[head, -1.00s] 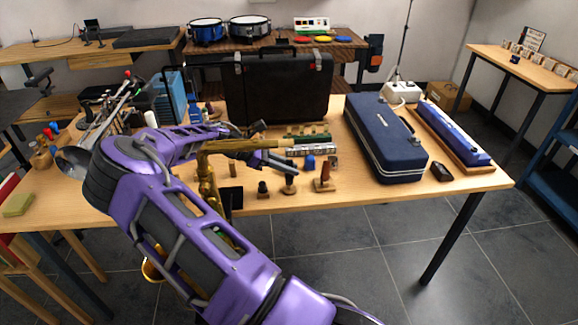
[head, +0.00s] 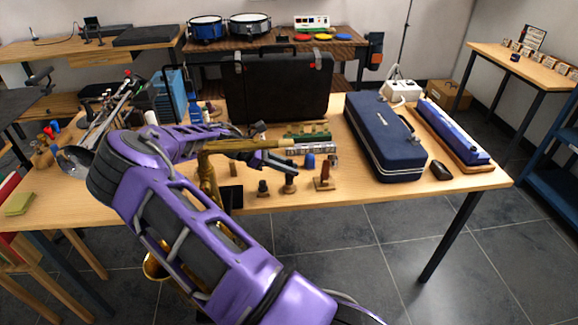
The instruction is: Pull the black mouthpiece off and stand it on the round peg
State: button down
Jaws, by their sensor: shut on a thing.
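The brass saxophone (head: 208,180) stands at the table's front edge, partly hidden behind my arm. Its gold neck (head: 238,145) reaches right, and no black mouthpiece shows on its end. My gripper (head: 291,169) is right of the saxophone and below the neck end, shut on a small dark thing that looks like the black mouthpiece. The fingers hide most of it. Just below the fingertips is a small wooden stand with a round peg (head: 289,187). I cannot tell whether the held piece touches that peg.
A dark stand (head: 262,189) is close on the left, and a reddish-brown stand (head: 325,180) on the right. A blue case (head: 385,140) lies at right and a black case (head: 278,88) stands behind. The table front right of the stands is clear.

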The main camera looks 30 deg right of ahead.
jog(key=shift+f, duration=0.85)
dwell(1.5)
dwell(0.4)
jog(key=c, duration=0.7)
grip_release()
jog(key=v, duration=0.7)
jog(key=shift+w+a+r+p, duration=0.15)
jog(key=shift+a+r+p, duration=0.05)
jog(key=shift+p, duration=0.2)
